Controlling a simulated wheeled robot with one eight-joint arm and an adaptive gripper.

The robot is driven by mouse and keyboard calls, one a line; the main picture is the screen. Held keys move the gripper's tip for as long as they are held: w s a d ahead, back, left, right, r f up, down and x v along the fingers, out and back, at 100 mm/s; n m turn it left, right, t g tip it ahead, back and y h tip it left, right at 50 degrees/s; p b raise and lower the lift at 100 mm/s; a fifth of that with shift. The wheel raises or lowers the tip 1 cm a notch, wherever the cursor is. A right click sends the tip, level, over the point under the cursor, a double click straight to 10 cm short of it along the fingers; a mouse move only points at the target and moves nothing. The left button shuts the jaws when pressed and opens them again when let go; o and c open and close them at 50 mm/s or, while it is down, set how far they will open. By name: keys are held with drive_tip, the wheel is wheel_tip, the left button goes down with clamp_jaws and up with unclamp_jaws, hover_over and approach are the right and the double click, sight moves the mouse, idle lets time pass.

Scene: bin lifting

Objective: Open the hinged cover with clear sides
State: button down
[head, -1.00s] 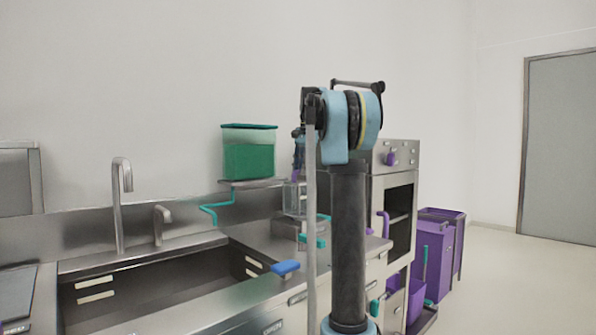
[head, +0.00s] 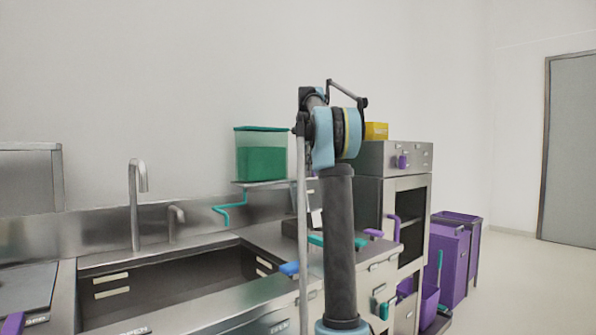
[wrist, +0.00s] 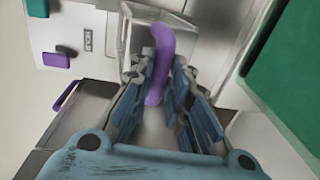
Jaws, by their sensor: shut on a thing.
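The cover with clear sides (wrist: 133,20) is at the top middle of the wrist view, see-through with pale edges. A curved purple handle (wrist: 160,42) runs down from it. My gripper (wrist: 159,68) has its two blue-grey fingers on either side of this handle, shut on it. In the head view my arm stands in front of the counter and hides the gripper and most of the cover. I cannot tell how far the cover is tilted.
A green-filled container (head: 261,158) stands on a wall shelf above the counter. The sink (head: 170,285) is at left. A steel oven (head: 404,185) with a yellow box (head: 376,131) on top stands to the right, beside purple bins (head: 449,255).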

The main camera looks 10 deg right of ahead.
drive_tip(key=w+a+r, duration=0.1)
drive_tip(key=w+a, duration=0.2)
drive_tip(key=w, duration=0.3)
drive_tip(key=shift+w+a, duration=0.2)
drive_tip(key=shift+w, duration=0.05)
idle(0.3)
drive_tip(key=c, duration=1.5)
unclamp_jaws()
drive_tip(key=shift+c, duration=0.2)
wheel_tip(320, 180, up, 8)
drive_tip(key=shift+f, duration=0.25)
drive_tip(key=shift+s, duration=0.1)
